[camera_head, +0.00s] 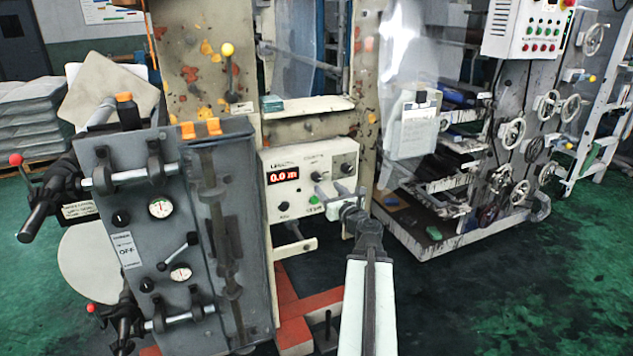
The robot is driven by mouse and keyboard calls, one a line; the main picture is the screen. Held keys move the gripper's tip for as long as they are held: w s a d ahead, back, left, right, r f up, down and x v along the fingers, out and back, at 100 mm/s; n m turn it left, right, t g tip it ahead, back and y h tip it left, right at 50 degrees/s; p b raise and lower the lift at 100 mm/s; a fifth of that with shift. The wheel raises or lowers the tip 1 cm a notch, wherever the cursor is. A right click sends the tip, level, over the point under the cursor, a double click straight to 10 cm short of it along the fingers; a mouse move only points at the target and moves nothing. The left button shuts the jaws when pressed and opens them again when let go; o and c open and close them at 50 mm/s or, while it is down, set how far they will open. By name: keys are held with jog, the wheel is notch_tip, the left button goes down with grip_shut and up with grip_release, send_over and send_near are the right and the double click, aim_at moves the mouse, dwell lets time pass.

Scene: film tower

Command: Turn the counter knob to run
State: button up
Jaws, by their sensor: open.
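The counter box (275,205) is a cream panel on the machine's front, with a lit red display (283,175) reading 0.0 m. It carries a dark knob (346,168) at its upper right, another knob (317,176) left of that, and a dark knob (284,206) at the lower left. The printed labels are too small to read, so I cannot tell which setting any knob points to. My gripper (337,190) is open, with its jaws in front of the box's lower right, just below the upper knobs. I cannot tell whether it touches the panel. Part of the lower right face is hidden behind it.
A green button (313,199) sits beside my gripper. A grey clamp unit (165,230) with gauges and levers stands close on the left. A rack with handwheels (511,133) and a white control box (527,30) is at right. Green floor (540,285) is open at lower right.

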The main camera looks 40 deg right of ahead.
aim_at(318, 178)
jog(key=x, duration=0.7)
jog(key=shift+w, duration=0.4)
jog(key=shift+c, duration=0.2)
grip_shut()
